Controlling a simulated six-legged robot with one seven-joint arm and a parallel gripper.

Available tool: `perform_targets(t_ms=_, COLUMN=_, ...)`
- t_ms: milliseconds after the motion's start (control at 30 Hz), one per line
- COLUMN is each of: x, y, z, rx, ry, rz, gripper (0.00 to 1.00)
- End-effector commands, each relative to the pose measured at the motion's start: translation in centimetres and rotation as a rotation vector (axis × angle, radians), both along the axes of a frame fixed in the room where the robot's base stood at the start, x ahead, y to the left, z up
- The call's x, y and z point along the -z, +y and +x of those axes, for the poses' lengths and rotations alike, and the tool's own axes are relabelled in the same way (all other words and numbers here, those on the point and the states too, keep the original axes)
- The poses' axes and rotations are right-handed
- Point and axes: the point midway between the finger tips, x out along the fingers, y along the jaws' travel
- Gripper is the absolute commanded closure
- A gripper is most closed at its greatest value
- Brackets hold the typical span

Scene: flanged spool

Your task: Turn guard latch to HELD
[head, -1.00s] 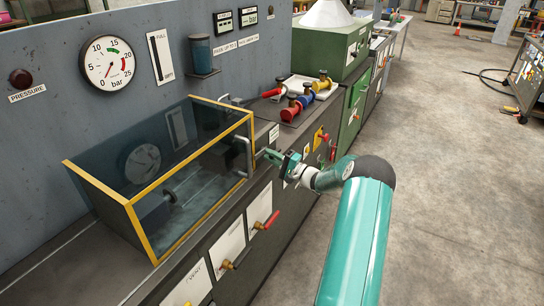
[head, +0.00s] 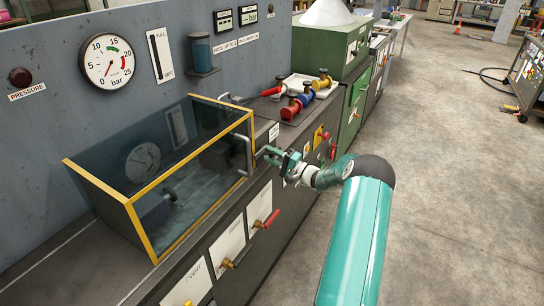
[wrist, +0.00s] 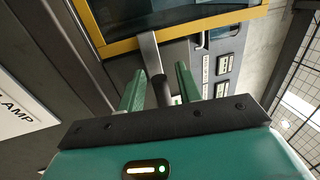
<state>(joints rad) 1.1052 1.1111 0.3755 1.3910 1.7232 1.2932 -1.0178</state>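The clear guard with a yellow frame (head: 200,190) stands closed over the bench top at left. A grey bar handle (head: 240,152) is on its front right. My gripper (head: 266,155) is just right of this handle, in front of the bench's upper edge. In the wrist view my gripper (wrist: 159,82) has its two green fingers apart. A grey bar with a dark end (wrist: 154,62) shows between and beyond them, below the yellow frame edge; I cannot tell whether it is the latch or the handle. No finger clearly touches it. No HELD marking is readable.
A red-handled valve (head: 266,220) is on the bench front below my gripper. Red, blue and yellow spool parts (head: 304,98) and a white tray (head: 318,86) are on the bench behind. The floor (head: 450,180) at right is open.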

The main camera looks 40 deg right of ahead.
Motion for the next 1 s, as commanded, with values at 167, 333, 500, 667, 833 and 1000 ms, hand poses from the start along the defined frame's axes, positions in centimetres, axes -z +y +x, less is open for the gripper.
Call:
perform_targets(t_ms=167, x=0.1, y=-0.2, z=-0.5, rx=0.0, ry=0.0, rz=0.001, gripper=0.65)
perform_targets(t_ms=333, x=0.7, y=-1.1, z=-2.9, rx=0.003, ry=0.002, rz=0.002, gripper=0.65)
perform_targets(t_ms=500, x=1.4, y=-2.4, z=-6.4, rx=0.003, ry=0.002, rz=0.001, gripper=0.65)
perform_targets(t_ms=667, x=2.0, y=-3.5, z=-9.6, rx=0.002, ry=0.001, rz=0.0, gripper=0.65)
perform_targets(t_ms=833, x=2.5, y=-4.3, z=-11.9, rx=0.001, ry=0.001, rz=-0.001, gripper=0.65)
perform_targets(t_ms=1000, x=2.7, y=-4.6, z=-12.8, rx=0.0, ry=-0.001, rz=0.0, gripper=0.65)
